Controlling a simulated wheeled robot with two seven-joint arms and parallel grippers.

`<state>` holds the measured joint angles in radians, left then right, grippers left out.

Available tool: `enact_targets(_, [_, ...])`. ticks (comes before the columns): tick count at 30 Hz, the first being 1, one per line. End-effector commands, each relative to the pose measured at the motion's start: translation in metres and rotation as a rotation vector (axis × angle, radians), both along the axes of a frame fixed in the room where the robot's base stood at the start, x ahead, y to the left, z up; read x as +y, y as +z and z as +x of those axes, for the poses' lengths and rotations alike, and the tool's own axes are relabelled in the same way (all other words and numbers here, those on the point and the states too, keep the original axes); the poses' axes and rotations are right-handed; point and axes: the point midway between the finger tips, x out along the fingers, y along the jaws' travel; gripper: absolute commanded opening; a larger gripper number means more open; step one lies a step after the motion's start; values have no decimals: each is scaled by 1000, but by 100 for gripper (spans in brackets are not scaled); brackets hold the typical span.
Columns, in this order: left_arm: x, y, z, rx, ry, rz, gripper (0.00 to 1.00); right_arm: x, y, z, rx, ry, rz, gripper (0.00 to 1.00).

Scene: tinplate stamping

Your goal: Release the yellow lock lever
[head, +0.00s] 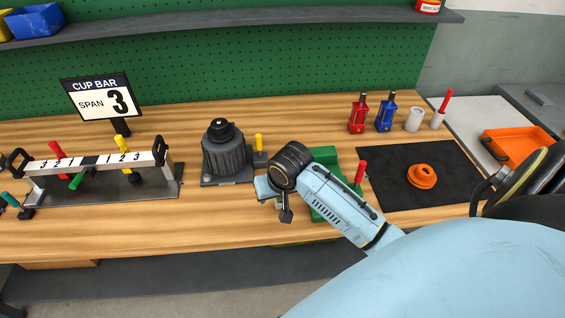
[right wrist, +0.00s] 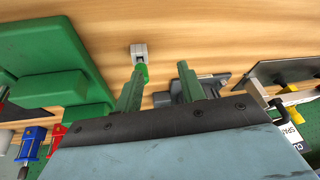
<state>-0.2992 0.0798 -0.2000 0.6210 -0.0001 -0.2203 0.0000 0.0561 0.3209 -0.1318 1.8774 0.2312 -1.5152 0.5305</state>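One yellow lever (head: 259,143) stands upright beside the dark ribbed housing (head: 224,155), on its right. Another yellow lever (head: 123,146) leans on the cup bar fixture (head: 90,165) at the left; I cannot tell which is the lock lever. My right gripper (head: 275,197) is low over the bench, to the front right of the housing. In the right wrist view its two green fingers (right wrist: 160,72) stand apart with nothing held between them. A small grey block with a green tip (right wrist: 139,52) is by one finger; I cannot tell if they touch. My left gripper is out of view.
A green fixture with a red handle (head: 360,172) stands partly behind my right arm. A black mat (head: 400,192) with an orange part (head: 422,176) lies farther right. Red (head: 358,115) and blue (head: 386,114) tools stand behind it. The sign (head: 101,98) reads span 3.

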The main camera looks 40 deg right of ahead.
Motion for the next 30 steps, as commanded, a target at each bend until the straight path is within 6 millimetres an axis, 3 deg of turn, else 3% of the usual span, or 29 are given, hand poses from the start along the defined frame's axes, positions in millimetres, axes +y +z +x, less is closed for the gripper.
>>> enact_targets(6, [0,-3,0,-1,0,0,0,16,-28,-34,26,91,-21,40])
enact_targets(15, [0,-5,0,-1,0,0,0,31,-53,-71,45,193,-44,40])
enact_targets(30, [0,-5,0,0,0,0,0,35,-59,-83,51,224,-52,40])
